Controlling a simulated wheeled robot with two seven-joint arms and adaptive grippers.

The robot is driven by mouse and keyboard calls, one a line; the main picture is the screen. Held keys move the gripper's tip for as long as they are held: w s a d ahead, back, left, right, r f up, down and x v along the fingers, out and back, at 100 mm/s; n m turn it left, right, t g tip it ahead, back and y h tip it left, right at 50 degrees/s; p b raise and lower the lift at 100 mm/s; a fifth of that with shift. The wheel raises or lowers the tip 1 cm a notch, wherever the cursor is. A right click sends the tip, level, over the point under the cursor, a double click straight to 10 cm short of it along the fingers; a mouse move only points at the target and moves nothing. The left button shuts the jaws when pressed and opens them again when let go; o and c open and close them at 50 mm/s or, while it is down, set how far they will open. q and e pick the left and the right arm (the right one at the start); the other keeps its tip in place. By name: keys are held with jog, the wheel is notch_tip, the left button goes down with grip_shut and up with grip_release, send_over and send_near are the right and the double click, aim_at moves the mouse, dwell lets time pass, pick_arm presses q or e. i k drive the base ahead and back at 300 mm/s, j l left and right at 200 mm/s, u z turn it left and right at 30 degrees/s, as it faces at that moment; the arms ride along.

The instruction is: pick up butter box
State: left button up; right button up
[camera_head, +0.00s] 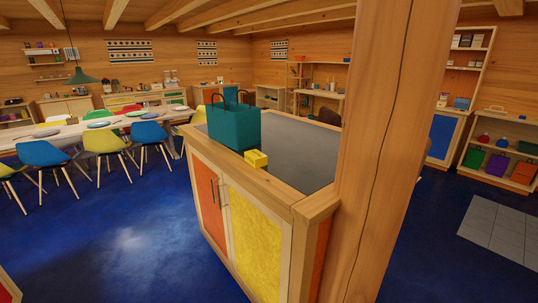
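A small yellow box (257,160) sits on the grey top of a wooden cabinet (290,166), near its front left edge. It looks like the butter box, but no label is readable. A dark teal bag (233,126) with thin dark handles stands right behind it and to its left. I cannot tell whether the two touch. Neither of my grippers shows in the head view, and nothing is seen holding the box.
A thick wooden post (385,150) rises at the right and hides part of the cabinet top. Open blue floor (130,245) lies to the left. Colored chairs (150,133) line a long table behind. Shelves (505,150) with bins stand at the far right.

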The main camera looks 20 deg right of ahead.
aim_at(256, 158)
jog(key=i+j+z, duration=0.25)
jog(key=i+z, duration=0.15)
jog(key=i+j+z, duration=0.75)
jog(key=j, duration=0.15)
